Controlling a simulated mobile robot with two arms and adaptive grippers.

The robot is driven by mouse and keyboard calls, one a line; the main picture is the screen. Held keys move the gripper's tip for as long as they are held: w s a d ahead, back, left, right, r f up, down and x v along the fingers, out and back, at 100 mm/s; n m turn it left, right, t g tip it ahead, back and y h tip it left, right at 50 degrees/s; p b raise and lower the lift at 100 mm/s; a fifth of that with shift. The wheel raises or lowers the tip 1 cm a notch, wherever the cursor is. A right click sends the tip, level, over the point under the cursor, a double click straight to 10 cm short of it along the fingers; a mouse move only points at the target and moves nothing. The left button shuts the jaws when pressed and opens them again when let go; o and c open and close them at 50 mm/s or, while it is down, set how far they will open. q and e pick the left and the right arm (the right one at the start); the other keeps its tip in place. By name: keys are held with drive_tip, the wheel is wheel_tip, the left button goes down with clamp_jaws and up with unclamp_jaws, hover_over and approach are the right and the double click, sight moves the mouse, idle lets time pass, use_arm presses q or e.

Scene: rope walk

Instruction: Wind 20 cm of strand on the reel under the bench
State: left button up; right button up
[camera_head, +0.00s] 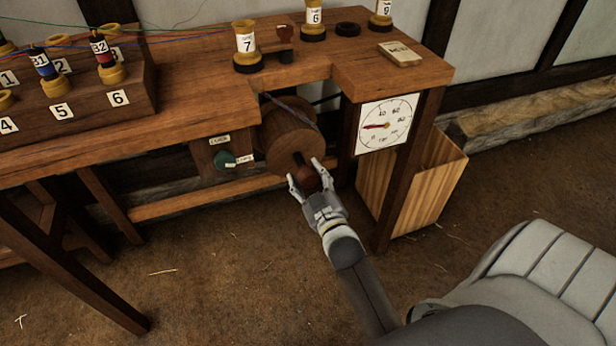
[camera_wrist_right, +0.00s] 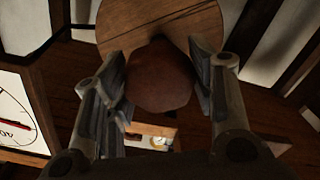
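The wooden reel (camera_head: 285,141) sits under the bench, its round face toward me; its rim also shows in the wrist view (camera_wrist_right: 160,27). Twisted strand (camera_head: 290,108) runs down to it from the bench. A dark red crank knob (camera_head: 307,181) stands out from the reel face and fills the middle of the wrist view (camera_wrist_right: 160,76). My right gripper (camera_head: 311,176) has its fingers on both sides of the knob, apparently touching it. The white dial (camera_head: 385,123) right of the reel has a red pointer aimed left. My left gripper is not in view.
A green knob (camera_head: 224,160) is on a panel left of the reel. A wooden bin (camera_head: 424,188) stands at the right leg. Numbered bobbins, such as number 7 (camera_head: 246,45), and a wooden block (camera_head: 401,53) are on the bench (camera_head: 200,90). The floor in front is mostly clear.

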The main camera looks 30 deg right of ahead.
drive_tip(key=o, duration=0.3)
drive_tip(key=v, duration=0.7)
drive_tip(key=shift+s, duration=0.25)
idle(0.5)
